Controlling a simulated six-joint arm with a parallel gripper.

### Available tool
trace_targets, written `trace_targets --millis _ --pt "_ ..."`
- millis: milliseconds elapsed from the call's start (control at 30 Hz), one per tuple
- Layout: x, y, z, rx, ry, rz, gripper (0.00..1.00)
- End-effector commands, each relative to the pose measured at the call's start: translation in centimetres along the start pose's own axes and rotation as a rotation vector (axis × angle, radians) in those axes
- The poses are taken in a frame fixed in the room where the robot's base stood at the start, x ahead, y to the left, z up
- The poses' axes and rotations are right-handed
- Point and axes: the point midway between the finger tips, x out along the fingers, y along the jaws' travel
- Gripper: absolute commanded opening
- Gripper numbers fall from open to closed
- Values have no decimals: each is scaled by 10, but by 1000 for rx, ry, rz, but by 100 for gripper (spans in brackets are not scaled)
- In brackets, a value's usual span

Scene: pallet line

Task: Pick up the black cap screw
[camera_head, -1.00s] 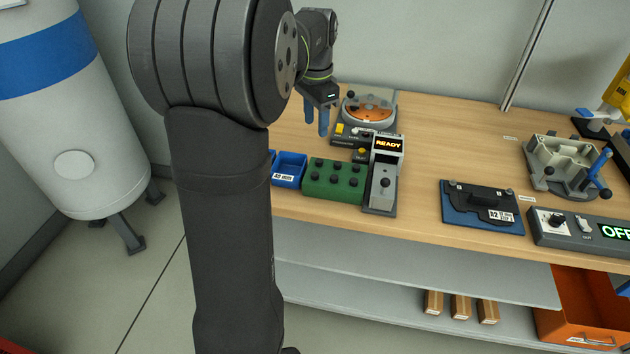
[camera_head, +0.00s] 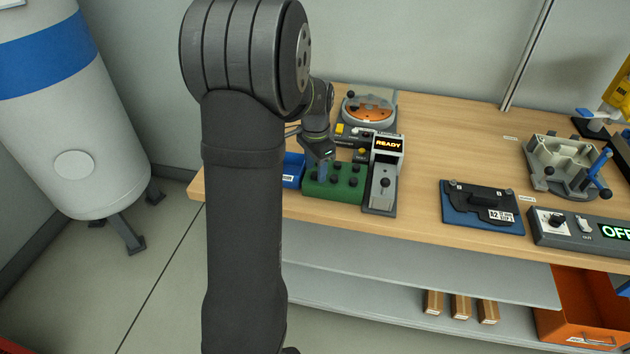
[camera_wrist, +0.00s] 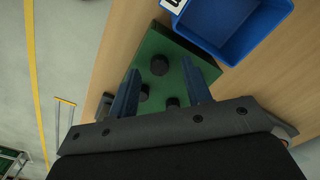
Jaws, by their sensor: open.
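Several black cap screws stand upright in a green block (camera_head: 350,192) on the bench; one black cap screw (camera_head: 354,182) shows in the head view. In the wrist view, black screw heads rise from the green block (camera_wrist: 151,48), and one black cap screw (camera_wrist: 159,65) lies ahead between the fingers. My gripper (camera_head: 323,172) is over the left part of the block, with its blue fingers pointing down. In the wrist view my gripper (camera_wrist: 160,82) is open, and no screw is held. My gripper hides part of the block and some screws.
A blue bin (camera_head: 292,170) stands directly left of the block; the bin (camera_wrist: 238,28) is also close in the wrist view. A grey unit with a READY display (camera_head: 388,145) stands right of the block. An orange-topped round fixture (camera_head: 368,110) is behind.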

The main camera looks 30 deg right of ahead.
Motion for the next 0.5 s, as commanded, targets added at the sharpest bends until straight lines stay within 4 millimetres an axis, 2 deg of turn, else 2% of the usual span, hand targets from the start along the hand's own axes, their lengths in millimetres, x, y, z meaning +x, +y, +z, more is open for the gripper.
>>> trace_targets --millis 267,400,500 --pt "2 0 0 0 0 0 43" --pt "2 0 0 0 0 0 15" --pt "2 0 0 0 0 0 0"
